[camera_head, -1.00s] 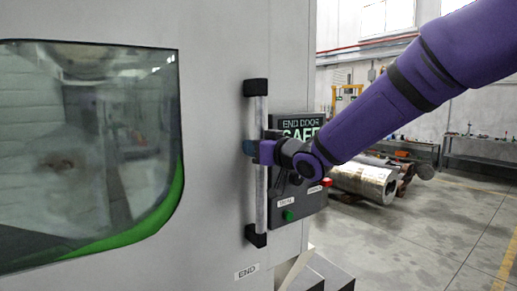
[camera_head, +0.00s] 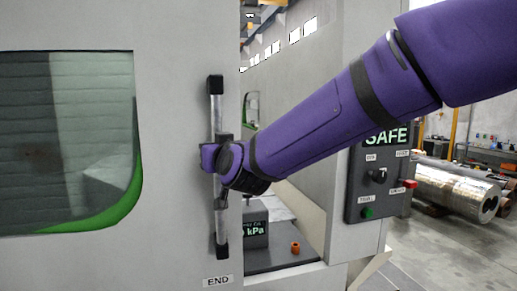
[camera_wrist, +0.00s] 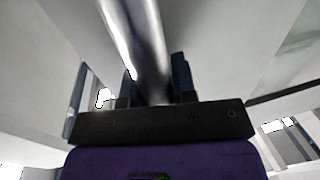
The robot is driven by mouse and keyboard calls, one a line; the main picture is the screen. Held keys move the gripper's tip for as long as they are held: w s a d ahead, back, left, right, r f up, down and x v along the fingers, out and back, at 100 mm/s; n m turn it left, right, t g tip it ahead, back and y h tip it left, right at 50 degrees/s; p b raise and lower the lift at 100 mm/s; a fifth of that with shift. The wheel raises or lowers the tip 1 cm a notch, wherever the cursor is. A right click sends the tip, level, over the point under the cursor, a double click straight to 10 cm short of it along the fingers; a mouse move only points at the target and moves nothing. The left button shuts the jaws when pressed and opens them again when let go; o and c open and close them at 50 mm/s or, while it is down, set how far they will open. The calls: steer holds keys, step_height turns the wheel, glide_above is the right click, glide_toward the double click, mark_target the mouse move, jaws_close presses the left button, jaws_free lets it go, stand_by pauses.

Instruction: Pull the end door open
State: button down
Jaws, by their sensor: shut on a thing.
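The end door (camera_head: 175,130) is a light grey panel with a green-edged window and an "END" label near its lower right. It stands partly open, with a gap between its right edge and the machine frame. A vertical silver bar handle (camera_head: 219,215) with black end mounts is on the door. My gripper (camera_head: 214,158) is shut on the handle at about mid-height, on the purple arm coming from the upper right. In the wrist view the bar (camera_wrist: 140,45) runs between my fingers (camera_wrist: 155,88).
Right of the gap is the frame with a dark control panel (camera_head: 378,180) reading "SAFE", with buttons and a knob. Through the gap show a kPa display (camera_head: 253,229) and a small orange part (camera_head: 295,247). A metal cylinder (camera_head: 455,190) lies on the floor at right.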

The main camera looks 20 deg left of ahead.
glide_toward(110, 152)
steer(key=x, duration=0.5)
steer(key=shift+a, duration=0.1)
steer(key=c, duration=0.9)
jaws_free()
steer(key=v, duration=1)
steer(key=shift+s+d+r, duration=0.1)
steer(key=shift+s+d, duration=0.15)
steer(key=shift+d, duration=0.1)
